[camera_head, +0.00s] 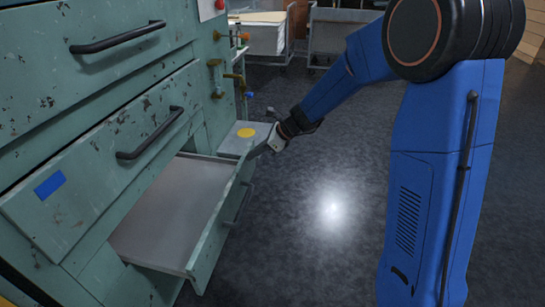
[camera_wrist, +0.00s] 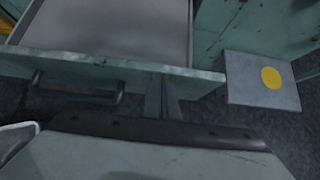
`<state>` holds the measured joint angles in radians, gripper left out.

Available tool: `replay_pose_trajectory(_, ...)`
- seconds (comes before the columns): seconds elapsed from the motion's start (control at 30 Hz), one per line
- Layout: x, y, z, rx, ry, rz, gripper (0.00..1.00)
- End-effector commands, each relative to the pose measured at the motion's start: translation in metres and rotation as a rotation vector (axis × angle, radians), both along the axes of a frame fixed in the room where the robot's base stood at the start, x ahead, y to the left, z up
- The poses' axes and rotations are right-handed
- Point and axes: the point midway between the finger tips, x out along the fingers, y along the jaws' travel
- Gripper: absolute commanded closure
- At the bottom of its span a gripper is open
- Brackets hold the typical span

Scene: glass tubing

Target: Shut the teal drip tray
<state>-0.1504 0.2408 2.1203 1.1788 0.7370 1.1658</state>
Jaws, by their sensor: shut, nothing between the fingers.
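The teal drip tray (camera_head: 218,230) is the lowest drawer of the teal cabinet in the head view. It stands pulled out, with its grey inner floor (camera_head: 172,205) exposed. Its front panel also shows in the wrist view (camera_wrist: 205,78), with a dark bar handle (camera_wrist: 78,92) on the left. My gripper (camera_head: 268,148) is at the far end of the tray's front, on its outer side. In the wrist view its fingers (camera_wrist: 160,90) are together and empty, right at the front panel; I cannot tell whether they touch it.
A grey block with a yellow disc (camera_head: 240,138) sits just beyond the tray's far end. Two more drawer fronts with bar handles (camera_head: 150,135) are above the tray. Brass valves (camera_head: 216,78) are on the cabinet's far side. The dark floor (camera_head: 310,240) before the tray is clear.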

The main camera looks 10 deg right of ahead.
Motion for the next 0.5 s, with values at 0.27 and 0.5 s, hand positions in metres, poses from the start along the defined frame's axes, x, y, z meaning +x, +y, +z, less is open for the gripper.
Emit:
replay_pose_trajectory(0.27, 0.032, 0.092, -0.001, 0.000, 0.001, 0.006, 1.00)
replay_pose_trajectory(0.5, 0.057, 0.161, -0.002, -0.001, 0.000, 0.004, 1.00)
